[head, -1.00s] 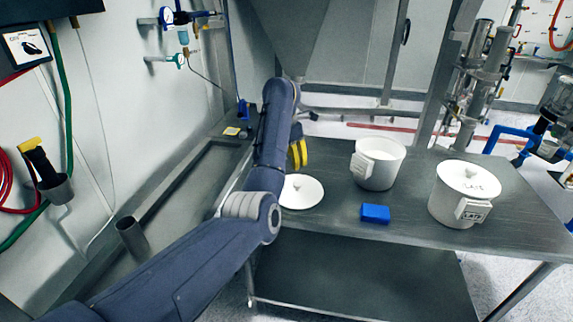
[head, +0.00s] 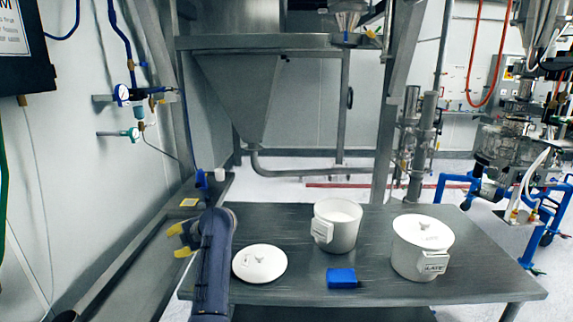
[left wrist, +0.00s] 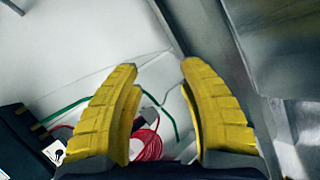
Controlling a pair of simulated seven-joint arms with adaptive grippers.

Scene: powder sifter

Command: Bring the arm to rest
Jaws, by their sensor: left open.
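My left gripper (head: 180,240) has yellow fingers and sits at the left of the metal table, over its left edge in the head view. In the left wrist view its two yellow fingers (left wrist: 158,115) stand apart with nothing between them. My left arm rises from the bottom of the head view and partly hides the table's left end. My right gripper is not in view.
On the metal table (head: 400,289) are a white lid (head: 260,264), an open white pot (head: 338,228), a blue block (head: 341,278) and a lidded, labelled white pot (head: 420,250). A steel hopper (head: 238,95) stands behind. The left wrist view shows a red coiled hose (left wrist: 149,143).

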